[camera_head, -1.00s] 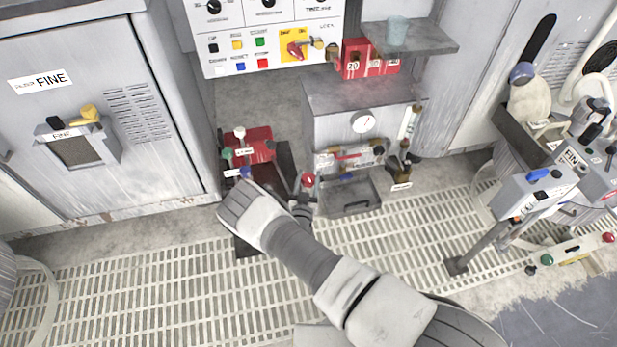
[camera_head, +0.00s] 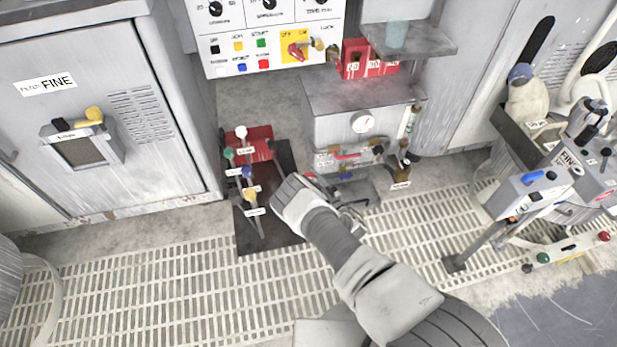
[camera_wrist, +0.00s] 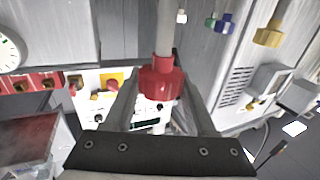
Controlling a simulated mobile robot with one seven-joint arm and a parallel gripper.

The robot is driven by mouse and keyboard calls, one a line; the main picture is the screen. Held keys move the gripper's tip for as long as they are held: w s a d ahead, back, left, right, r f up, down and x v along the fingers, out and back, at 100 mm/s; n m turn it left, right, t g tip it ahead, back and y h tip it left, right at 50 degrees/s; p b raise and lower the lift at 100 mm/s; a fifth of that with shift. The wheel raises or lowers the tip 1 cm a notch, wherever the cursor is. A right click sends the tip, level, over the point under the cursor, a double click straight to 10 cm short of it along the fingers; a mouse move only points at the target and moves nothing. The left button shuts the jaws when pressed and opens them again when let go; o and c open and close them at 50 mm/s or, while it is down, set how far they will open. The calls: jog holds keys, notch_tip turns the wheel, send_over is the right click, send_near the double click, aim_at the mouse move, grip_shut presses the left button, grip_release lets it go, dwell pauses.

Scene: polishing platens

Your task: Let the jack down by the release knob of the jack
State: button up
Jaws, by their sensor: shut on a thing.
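In the wrist view a red, lobed knob (camera_wrist: 162,80) on a grey stem sits between the two fingers of my gripper (camera_wrist: 161,72), which is shut on it. In the head view the back of my gripper (camera_head: 300,203) is right of the coloured levers and hides its fingertips and the red knob. A red body (camera_head: 262,134), possibly the jack, stands at the back of a dark base plate (camera_head: 270,232). White (camera_head: 240,132), green (camera_head: 229,153), blue (camera_head: 246,172) and yellow (camera_head: 250,194) knobs stand on thin rods there; their labels are too small to read.
A grey cabinet with a gauge (camera_head: 363,123) stands behind my gripper. A FINE-labelled cabinet (camera_head: 95,120) is at left. Slatted floor grating (camera_head: 180,290) is open in front. A control stand (camera_head: 535,190) is at right.

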jog(key=shift+n+g+y, duration=0.5)
jog(key=shift+y, duration=0.1)
jog(key=shift+r, duration=0.1)
jog(key=o, duration=1.4)
jog(key=shift+c, duration=0.2)
jog(key=p+v, duration=0.7)
jog(key=v, duration=1)
jog(key=shift+d+p, duration=0.2)
jog(key=shift+p, duration=0.1)
